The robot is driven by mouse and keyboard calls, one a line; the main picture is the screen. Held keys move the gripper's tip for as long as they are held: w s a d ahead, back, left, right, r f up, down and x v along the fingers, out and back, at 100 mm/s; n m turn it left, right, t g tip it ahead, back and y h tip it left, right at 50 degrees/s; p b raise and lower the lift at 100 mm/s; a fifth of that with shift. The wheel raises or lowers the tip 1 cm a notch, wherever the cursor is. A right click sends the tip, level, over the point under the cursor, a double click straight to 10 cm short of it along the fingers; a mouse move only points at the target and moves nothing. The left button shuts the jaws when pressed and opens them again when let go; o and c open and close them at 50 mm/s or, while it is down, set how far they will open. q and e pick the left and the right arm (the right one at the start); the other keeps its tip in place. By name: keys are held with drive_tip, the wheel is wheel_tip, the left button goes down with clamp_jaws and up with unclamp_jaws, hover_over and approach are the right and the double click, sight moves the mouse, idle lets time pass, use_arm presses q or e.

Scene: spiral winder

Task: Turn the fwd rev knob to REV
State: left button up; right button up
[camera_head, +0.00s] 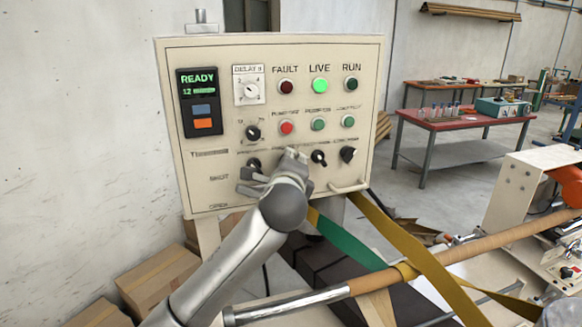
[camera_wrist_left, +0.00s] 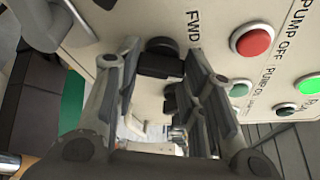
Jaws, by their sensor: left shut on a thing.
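The fwd rev knob (camera_wrist_left: 160,62) is black, with the letters FWD printed beside it in the left wrist view. My left gripper (camera_wrist_left: 158,72) is shut on it, one finger on each side. In the head view my left gripper (camera_head: 271,168) is at the lower row of the cream control panel (camera_head: 222,175) and hides the knob. The knob's exact pointing direction is hard to read between the fingers. My right gripper is not in view.
A red button (camera_head: 287,127) is just above the gripper. Black knobs stand at its left (camera_head: 253,163) and right (camera_head: 319,158). A handle (camera_head: 349,187) sticks out at the panel's lower right. Yellow and green straps (camera_head: 400,240) run below right.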

use_arm(q)
drive_tip(key=shift+a+r+m, duration=0.15)
drive_tip(key=shift+r+m, duration=0.15)
drive_tip(key=shift+m, duration=0.3)
drive_tip(key=shift+r+y, duration=0.15)
drive_tip(key=shift+y, duration=0.15)
drive_tip(key=o, duration=0.8)
drive_tip(key=shift+w, duration=0.1)
drive_tip(key=shift+o, duration=1.1)
drive_tip(key=shift+w+f+g, duration=0.1)
drive_tip(key=shift+f+g, duration=0.2)
drive_tip(key=v, duration=1.2)
